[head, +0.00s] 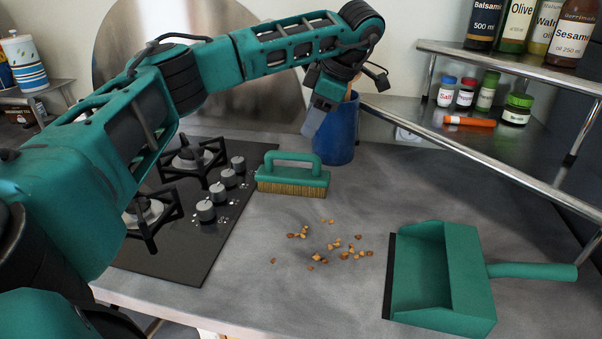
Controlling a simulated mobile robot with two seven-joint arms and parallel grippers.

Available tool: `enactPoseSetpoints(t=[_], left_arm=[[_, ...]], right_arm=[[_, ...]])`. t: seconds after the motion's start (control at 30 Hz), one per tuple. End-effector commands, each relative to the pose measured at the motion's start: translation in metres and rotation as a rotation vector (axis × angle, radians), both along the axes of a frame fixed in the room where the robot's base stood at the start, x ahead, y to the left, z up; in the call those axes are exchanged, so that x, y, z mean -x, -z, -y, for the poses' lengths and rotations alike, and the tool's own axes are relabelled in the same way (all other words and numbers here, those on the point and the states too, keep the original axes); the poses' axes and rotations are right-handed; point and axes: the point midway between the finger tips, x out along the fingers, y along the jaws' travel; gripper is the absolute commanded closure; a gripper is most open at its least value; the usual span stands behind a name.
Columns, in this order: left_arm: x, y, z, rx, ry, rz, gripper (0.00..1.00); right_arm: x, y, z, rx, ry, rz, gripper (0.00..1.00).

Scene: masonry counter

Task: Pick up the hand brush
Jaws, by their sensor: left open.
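The hand brush (292,176) stands bristles-down on the grey counter. It has a green body with a loop handle on top and tan bristles. My left gripper (312,124) is above and slightly right of the brush, in front of the blue container. It is apart from the brush and holds nothing that I can see. Its fingers point down and are partly hidden by the wrist. My right gripper is not in view.
A gas hob (190,195) with knobs lies left of the brush. A blue container (337,135) stands behind it. Crumbs (340,250) lie in front, beside a green dustpan (440,275). A metal shelf (470,130) with jars and bottles is at the right.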

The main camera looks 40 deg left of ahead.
Motion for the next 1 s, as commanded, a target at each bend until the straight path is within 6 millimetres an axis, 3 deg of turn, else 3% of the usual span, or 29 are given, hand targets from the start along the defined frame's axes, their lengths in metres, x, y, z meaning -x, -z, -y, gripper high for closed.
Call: enactPoseSetpoints(t=[0.2,0.47,0.7,1.0], left_arm=[[0.003,0.04,-0.017,0.001,0.0,-0.004,0.49],[0.004,0.06,-0.026,0.003,0.002,-0.003,0.49],[0.011,0.092,-0.039,0.002,0.002,-0.005,0.49],[0.011,0.103,-0.044,0.003,0.003,-0.001,0.49]], right_arm=[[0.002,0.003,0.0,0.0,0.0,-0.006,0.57],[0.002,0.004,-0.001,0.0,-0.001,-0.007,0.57],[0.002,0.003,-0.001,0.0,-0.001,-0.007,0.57],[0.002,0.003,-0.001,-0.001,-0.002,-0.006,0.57]])
